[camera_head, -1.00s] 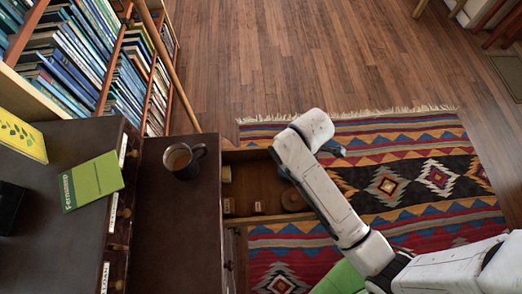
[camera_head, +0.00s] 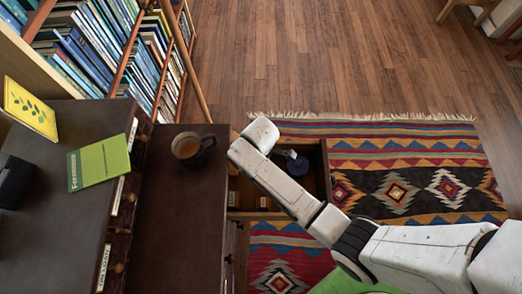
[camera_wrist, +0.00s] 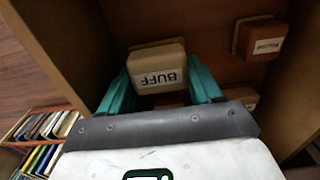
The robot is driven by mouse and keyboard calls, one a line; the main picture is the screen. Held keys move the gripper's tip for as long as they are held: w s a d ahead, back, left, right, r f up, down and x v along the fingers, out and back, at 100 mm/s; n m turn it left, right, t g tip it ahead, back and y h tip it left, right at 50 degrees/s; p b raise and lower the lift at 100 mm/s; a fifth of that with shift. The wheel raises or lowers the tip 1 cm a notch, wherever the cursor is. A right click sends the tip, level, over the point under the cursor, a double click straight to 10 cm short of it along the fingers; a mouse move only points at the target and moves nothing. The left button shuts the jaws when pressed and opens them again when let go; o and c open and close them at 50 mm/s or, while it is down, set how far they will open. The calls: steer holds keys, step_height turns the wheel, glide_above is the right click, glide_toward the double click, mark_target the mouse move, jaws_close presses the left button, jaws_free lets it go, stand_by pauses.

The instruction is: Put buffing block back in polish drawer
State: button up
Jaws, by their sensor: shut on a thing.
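The buffing block (camera_wrist: 157,66) is a tan block with a white "BUFF" label. In the wrist view it sits between the teal fingers of my gripper (camera_wrist: 160,78), which is shut on it. The open polish drawer (camera_head: 325,172) shows in the head view, with its brown wooden wall (camera_wrist: 65,40) in the wrist view. The block is over or inside the drawer; whether it touches the floor cannot be told. My arm hides the gripper and block in the head view.
In the wrist view, a labelled brown block (camera_wrist: 258,40) lies in the drawer at upper right, with another below it. A green book (camera_head: 99,162) lies farther left.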

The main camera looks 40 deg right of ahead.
steer(key=shift+f, duration=1.45)
steer(key=shift+f, duration=0.15)
steer(key=o, duration=0.7)
steer(key=shift+o, duration=0.2)
step_height(320, 180, up, 12)
steer(key=shift+r+p, duration=0.15)
steer(key=shift+p, duration=0.55)
steer(key=s+d+r+m, duration=0.2)
steer(key=s+m, duration=0.1)
steer(key=s, duration=0.3)
steer(key=s+d+r+m, duration=0.2)
steer(key=s+d+m, duration=0.1)
steer(key=s, duration=0.3)
steer(key=s+d+r+m+t, duration=0.1)
steer(key=s+d+r+m, duration=0.2)
steer(key=s+m, duration=0.2)
steer(key=shift+s, duration=0.55)
